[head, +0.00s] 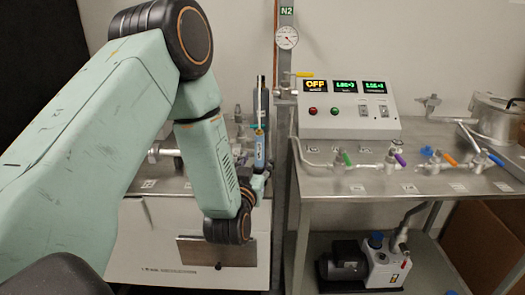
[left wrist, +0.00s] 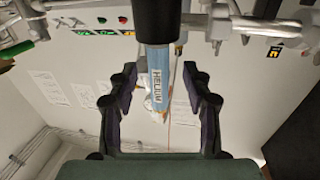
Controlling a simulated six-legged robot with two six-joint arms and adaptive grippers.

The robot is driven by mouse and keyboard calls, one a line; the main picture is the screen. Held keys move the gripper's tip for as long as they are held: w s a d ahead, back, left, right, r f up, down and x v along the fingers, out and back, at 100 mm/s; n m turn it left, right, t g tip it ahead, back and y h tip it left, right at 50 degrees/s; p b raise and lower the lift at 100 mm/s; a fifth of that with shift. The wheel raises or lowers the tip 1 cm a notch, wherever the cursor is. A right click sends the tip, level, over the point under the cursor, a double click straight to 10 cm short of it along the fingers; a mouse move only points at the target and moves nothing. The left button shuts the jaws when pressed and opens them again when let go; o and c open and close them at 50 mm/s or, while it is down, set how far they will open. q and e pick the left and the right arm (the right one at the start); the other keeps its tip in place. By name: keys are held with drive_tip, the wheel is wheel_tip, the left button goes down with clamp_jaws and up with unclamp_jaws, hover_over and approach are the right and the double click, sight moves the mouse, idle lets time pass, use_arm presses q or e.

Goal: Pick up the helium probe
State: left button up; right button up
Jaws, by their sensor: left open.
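The helium probe (head: 259,150) is a blue upright cylinder with a dark upper part, at the back of the left bench in the head view. In the left wrist view the blue helium probe (left wrist: 158,72) shows its HELIUM label and an orange tip. My left gripper (head: 262,180) is at the lower part of the probe in the head view, partly hidden by my arm. In the left wrist view my left gripper (left wrist: 155,85) is open, with one finger on each side of the probe and visible gaps. My right gripper is not in view.
A control box (head: 348,107) with lit displays stands on the right metal bench (head: 400,178). Several colored valves line that bench. A vertical post (head: 281,150) stands just right of the probe. A vacuum pump (head: 385,265) sits on the lower shelf.

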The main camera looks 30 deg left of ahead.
sight(259, 158)
use_arm(q)
drive_tip(key=x, duration=0.3)
drive_tip(key=shift+w, duration=0.2)
drive_tip(key=shift+a, duration=0.2)
drive_tip(key=shift+d, duration=0.1)
drive_tip(key=shift+w+d, duration=0.15)
drive_tip(key=shift+d, duration=0.2)
drive_tip(key=shift+c, duration=1.4)
drive_tip(key=shift+a, duration=0.4)
drive_tip(key=c, duration=0.4)
drive_tip(key=shift+d, duration=0.15)
drive_tip(key=c, duration=0.4)
drive_tip(key=shift+d, duration=0.1)
clamp_jaws()
